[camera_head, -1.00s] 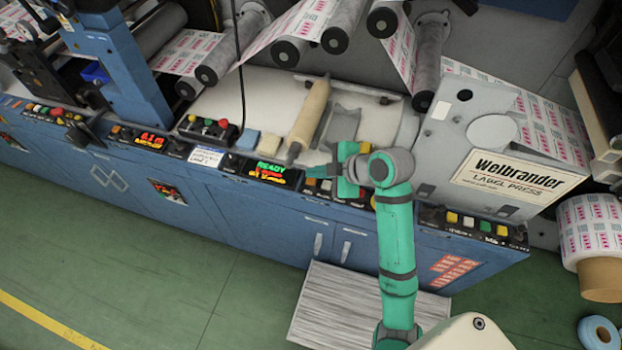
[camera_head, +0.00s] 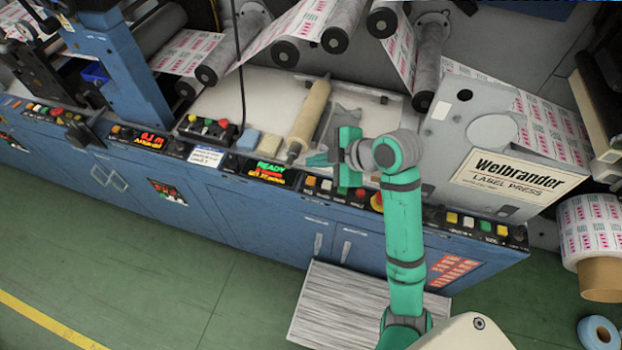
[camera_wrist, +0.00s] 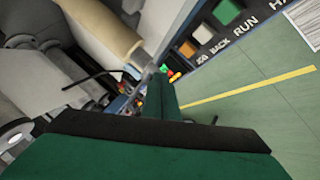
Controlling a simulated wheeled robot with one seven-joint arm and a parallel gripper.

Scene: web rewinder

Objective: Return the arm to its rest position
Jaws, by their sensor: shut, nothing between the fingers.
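My gripper (camera_head: 318,160) is at the end of my green and grey arm, above the front edge of the blue label press (camera_head: 240,210). Its fingers point left and are shut with nothing in them. In the wrist view, the dark green gripper (camera_wrist: 165,100) fills the lower middle. The tan roller (camera_head: 310,112) lies on the press bed just behind and left of the fingers, apart from them as far as I can tell. It also shows in the wrist view (camera_wrist: 100,25).
A button panel (camera_head: 335,188) runs under the gripper, with a lit READY display (camera_head: 268,171) to its left. Printed web (camera_head: 300,28) and rollers hang behind. The "Welbrander" side plate (camera_head: 490,150) stands to the right. Green floor (camera_head: 180,265) lies open in front.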

